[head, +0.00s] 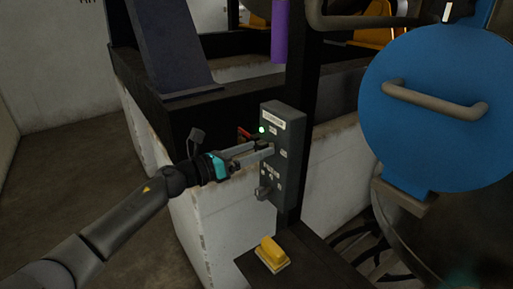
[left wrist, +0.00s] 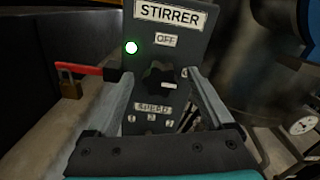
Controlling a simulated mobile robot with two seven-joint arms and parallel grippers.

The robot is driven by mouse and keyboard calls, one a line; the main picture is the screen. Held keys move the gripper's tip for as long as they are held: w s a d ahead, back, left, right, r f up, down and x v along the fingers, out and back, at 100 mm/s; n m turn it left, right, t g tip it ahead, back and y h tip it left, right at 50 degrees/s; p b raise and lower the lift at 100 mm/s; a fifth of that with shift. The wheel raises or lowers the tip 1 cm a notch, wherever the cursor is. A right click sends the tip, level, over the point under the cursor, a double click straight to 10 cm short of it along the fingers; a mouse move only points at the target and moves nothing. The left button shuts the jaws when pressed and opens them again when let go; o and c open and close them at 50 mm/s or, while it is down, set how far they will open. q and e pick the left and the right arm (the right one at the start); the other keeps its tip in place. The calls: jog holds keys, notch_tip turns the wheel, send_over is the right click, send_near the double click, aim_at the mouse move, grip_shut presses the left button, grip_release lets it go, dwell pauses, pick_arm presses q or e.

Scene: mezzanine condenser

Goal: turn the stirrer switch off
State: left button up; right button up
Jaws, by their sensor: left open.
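The grey stirrer switch box (head: 291,125) stands on a dark post in the middle of the head view. In the left wrist view its panel (left wrist: 195,45) reads STIRRER, with an OFF label (left wrist: 166,40) above the knob and a lit green lamp (left wrist: 131,47) at upper left. The dark switch knob (left wrist: 155,77) has a white mark pointing right, away from OFF. My left gripper (head: 266,149) is open at the panel, its fingers on either side of the knob; contact cannot be told. My right gripper is not in view.
A red lever (left wrist: 92,68) with a brass padlock (left wrist: 70,85) sticks out left of the panel. A SPEED label (left wrist: 153,107) is below the knob. A yellow object (head: 271,251) lies below the box. A blue round cover (head: 436,130) with a handle stands at right.

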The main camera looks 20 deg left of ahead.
pick_arm(q)
jog(key=shift+w+d, duration=0.25)
jog(key=shift+w, duration=0.05)
grip_shut()
dwell(0.6)
